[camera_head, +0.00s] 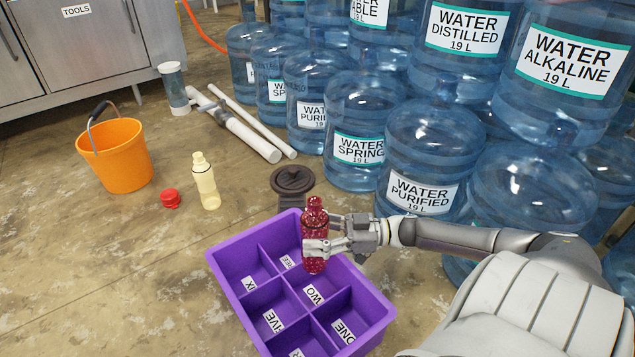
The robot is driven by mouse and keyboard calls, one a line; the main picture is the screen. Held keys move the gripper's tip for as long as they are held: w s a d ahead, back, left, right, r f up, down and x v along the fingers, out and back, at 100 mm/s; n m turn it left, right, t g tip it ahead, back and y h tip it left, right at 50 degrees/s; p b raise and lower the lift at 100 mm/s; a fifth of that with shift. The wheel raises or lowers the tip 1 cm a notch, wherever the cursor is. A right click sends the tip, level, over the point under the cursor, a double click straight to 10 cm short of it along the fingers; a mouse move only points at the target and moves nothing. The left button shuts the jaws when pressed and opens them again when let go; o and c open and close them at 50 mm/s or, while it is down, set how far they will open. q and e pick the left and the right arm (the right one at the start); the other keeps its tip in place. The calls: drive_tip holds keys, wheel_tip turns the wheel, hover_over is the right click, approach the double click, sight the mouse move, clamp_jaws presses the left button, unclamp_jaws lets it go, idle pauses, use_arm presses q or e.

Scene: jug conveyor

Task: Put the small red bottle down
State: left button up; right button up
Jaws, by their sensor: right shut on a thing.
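The small red bottle (315,228) is upright in the head view, right of centre of the purple crate (233,292). My right gripper (318,234) comes in from the right and is shut around the bottle's body. The bottle shows in front of the crate's far right part, near the compartments labelled TWO and THREE. I cannot tell whether its base touches the crate floor. The crate is split into several labelled compartments, and those I can see into look empty. My left gripper is not in view.
Stacked blue water jugs (357,127) fill the back and right. A dark round lid-like object (292,179) stands behind the crate. A cream bottle (206,182), a red cap (170,199) and an orange bucket (117,158) are to the left. Floor left of the crate is clear.

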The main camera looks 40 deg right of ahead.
drive_tip(key=shift+d+f, duration=0.25)
drive_tip(key=shift+f, duration=0.05)
drive_tip(key=f+b, duration=0.3)
drive_tip(key=f, duration=0.1)
drive_tip(key=shift+d+b, duration=0.3)
drive_tip(key=shift+c, duration=0.4)
drive_tip(key=shift+r, duration=0.15)
drive_tip(key=o, duration=1.2)
drive_tip(key=shift+s+r, duration=0.1)
drive_tip(key=shift+s+d+p, duration=0.1)
drive_tip(key=shift+d+p, duration=0.1)
drive_tip(key=shift+p, duration=0.15)
drive_tip(key=shift+p+v, duration=1.75)
drive_tip(key=shift+v, duration=1.7)
